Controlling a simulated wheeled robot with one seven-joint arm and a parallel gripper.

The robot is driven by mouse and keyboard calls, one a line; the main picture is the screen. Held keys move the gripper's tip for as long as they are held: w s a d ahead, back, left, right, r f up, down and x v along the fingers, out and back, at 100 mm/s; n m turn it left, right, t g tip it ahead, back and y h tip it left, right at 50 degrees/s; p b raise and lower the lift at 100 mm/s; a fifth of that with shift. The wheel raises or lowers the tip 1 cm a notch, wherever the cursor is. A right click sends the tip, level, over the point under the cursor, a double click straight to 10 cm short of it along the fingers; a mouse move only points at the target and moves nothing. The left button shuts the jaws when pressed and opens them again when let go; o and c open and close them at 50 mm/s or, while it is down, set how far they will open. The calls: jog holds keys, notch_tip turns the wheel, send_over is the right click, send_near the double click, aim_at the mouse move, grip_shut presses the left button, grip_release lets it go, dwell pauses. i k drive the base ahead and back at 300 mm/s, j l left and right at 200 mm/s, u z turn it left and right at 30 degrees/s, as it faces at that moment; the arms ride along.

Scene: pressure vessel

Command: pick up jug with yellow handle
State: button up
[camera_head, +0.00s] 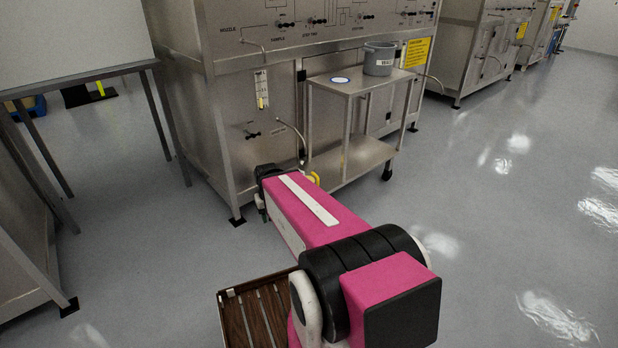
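A small curved yellow handle (314,178) shows just past the far end of my pink arm, low in front of the steel trolley. The body of the jug that would go with it is hidden behind my arm. The dark end of my arm, where my gripper (262,198) is partly seen, points away from me, to the left of the yellow handle. My fingers are mostly hidden, so I cannot tell whether they are open or shut or touch anything.
A steel machine cabinet (225,120) stands behind, with a steel table (85,76) at left. The floor at right (520,190) is clear.

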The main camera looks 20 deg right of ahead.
aim_at(307, 168)
jog(key=l, duration=1.75)
jog(key=i, duration=0.05)
